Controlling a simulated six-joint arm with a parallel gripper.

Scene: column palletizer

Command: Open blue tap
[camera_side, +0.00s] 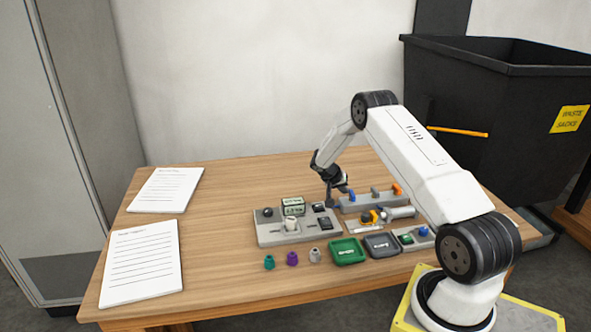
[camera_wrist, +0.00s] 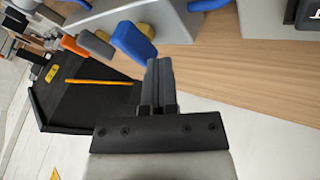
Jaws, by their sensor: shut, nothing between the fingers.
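The blue tap shows in the side view (camera_side: 351,195) at the left end of a grey block (camera_side: 360,207). Its blue lever is large in the wrist view (camera_wrist: 133,41), lying at a slant. My gripper (camera_side: 330,201) points down just left of the blue tap. In the wrist view my gripper's fingers (camera_wrist: 160,66) are shut together and empty. Their tips appear beside the blue lever; I cannot tell whether they touch it. A grey tap (camera_side: 375,192) and an orange tap (camera_side: 397,190) stand to the right on the same block.
A grey panel (camera_side: 270,236) with switches lies in front of my gripper. A green tray (camera_side: 346,258) and a dark grey tray (camera_side: 381,253) lie near the front edge. Papers (camera_side: 142,265) lie at left, where the table is mostly clear. A black bin (camera_side: 490,110) stands behind right.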

